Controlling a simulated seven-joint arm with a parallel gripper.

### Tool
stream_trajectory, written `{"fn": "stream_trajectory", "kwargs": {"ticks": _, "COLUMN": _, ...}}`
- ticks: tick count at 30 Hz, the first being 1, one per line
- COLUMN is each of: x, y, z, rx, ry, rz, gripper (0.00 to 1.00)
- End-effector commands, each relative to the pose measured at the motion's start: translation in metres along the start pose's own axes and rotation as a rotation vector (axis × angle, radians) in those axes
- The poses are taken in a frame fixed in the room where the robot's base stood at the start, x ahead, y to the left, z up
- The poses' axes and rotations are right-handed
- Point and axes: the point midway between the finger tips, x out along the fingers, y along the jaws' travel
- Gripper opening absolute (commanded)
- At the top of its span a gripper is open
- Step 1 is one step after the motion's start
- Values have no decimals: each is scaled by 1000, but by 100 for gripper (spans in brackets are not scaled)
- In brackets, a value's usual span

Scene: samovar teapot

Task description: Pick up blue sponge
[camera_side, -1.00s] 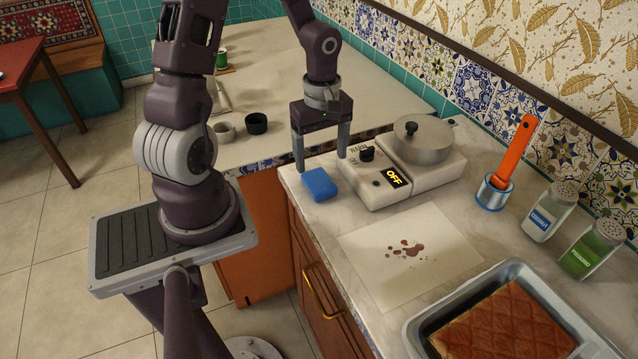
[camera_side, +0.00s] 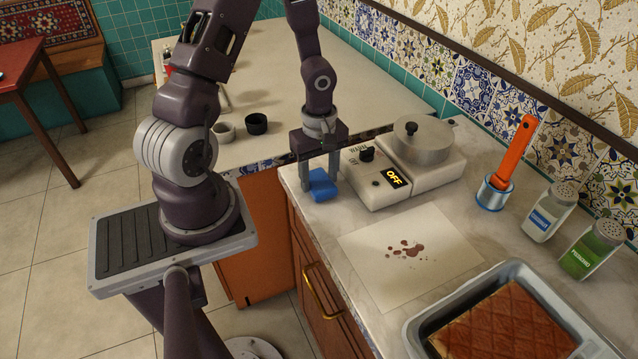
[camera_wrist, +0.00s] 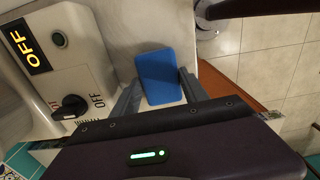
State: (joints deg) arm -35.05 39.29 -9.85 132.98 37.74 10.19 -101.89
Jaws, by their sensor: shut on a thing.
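The blue sponge (camera_side: 321,187) lies on the marble counter near its left edge, beside the white warmer. My gripper (camera_side: 320,184) is lowered over it, with its fingers on either side, shut on the sponge. In the wrist view the sponge (camera_wrist: 160,78) sits between the two fingers (camera_wrist: 160,92) and part of it extends past their tips. The sponge appears to rest on the counter still; a gap beneath it cannot be made out.
The white warmer (camera_side: 378,187) with an OFF display stands just right of the sponge, a lidded pan (camera_side: 424,142) behind it. A stained sheet (camera_side: 440,262) lies in front. An orange-handled tool (camera_side: 514,150), two shakers and a baking tray (camera_side: 415,335) are further right.

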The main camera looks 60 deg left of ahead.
Motion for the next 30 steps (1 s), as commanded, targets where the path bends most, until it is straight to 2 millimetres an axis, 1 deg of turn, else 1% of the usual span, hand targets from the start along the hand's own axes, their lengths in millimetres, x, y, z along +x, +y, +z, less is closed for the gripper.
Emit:
{"fn": "stream_trajectory", "kwargs": {"ticks": 5, "x": -2, "y": 0, "z": 0, "rx": 0, "ry": 0, "rz": 1, "gripper": 13}}
{"fn": "stream_trajectory", "kwargs": {"ticks": 8, "x": -11, "y": 1, "z": -1, "rx": -3, "ry": 2, "rz": 3, "gripper": 13}}
{"fn": "stream_trajectory", "kwargs": {"ticks": 11, "x": -33, "y": 1, "z": -2, "rx": -4, "ry": 4, "rz": 6, "gripper": 13}}
{"fn": "stream_trajectory", "kwargs": {"ticks": 15, "x": -69, "y": 1, "z": -2, "rx": -5, "ry": 5, "rz": 6, "gripper": 13}}
{"fn": "stream_trajectory", "kwargs": {"ticks": 19, "x": -92, "y": 0, "z": -1, "rx": -3, "ry": 3, "rz": 2, "gripper": 13}}
{"fn": "stream_trajectory", "kwargs": {"ticks": 23, "x": -100, "y": 0, "z": 0, "rx": 1, "ry": 1, "rz": 0, "gripper": 13}}
{"fn": "stream_trajectory", "kwargs": {"ticks": 29, "x": -100, "y": 0, "z": 0, "rx": 1, "ry": -1, "rz": 0, "gripper": 13}}
{"fn": "stream_trajectory", "kwargs": {"ticks": 30, "x": -100, "y": 0, "z": 0, "rx": 1, "ry": 0, "rz": -1, "gripper": 44}}
